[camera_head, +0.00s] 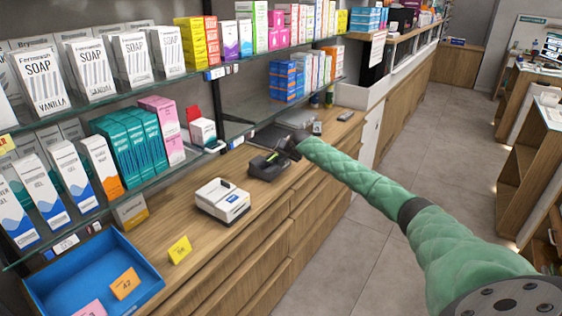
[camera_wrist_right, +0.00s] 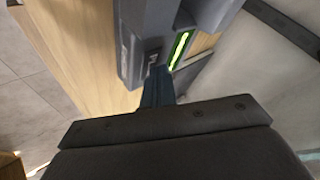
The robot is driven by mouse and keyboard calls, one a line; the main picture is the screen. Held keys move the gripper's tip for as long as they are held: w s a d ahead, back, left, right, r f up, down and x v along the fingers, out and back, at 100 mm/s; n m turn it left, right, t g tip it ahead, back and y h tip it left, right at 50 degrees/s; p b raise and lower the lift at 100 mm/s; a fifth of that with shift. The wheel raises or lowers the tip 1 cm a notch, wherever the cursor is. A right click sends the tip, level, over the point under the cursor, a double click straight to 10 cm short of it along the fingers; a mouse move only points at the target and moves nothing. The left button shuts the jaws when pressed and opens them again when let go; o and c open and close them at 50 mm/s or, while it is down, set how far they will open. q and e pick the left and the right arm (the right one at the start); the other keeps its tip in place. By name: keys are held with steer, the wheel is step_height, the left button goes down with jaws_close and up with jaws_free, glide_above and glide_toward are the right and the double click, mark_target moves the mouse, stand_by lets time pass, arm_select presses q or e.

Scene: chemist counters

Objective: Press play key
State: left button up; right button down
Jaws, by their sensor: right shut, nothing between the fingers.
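A dark grey device (camera_head: 262,169) sits on the wooden counter, with a lit yellow-green display. In the right wrist view the device (camera_wrist_right: 133,40) fills the upper middle, its display (camera_wrist_right: 181,50) glowing beside a small dark key panel (camera_wrist_right: 152,57). I cannot read any key marking, so I cannot tell which is the play key. My right gripper (camera_head: 291,148) is shut and empty at the device's right side. Its fingertips (camera_wrist_right: 159,75) lie over the device's face just below the key panel in the wrist view. I cannot tell whether they touch a key. My left gripper is out of view.
A white boxy device (camera_head: 222,201) stands on the counter nearer me, with a yellow card (camera_head: 180,250) beside it. A blue tray (camera_head: 148,277) is at the front left. Glass shelves with medicine boxes overhang the counter's back. The floor (camera_head: 375,220) at right is clear.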

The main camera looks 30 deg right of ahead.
steer(key=shift+r+p, duration=0.65)
steer(key=shift+r, duration=0.1)
steer(key=shift+r+p, duration=1.85)
steer(key=shift+r, duration=0.6)
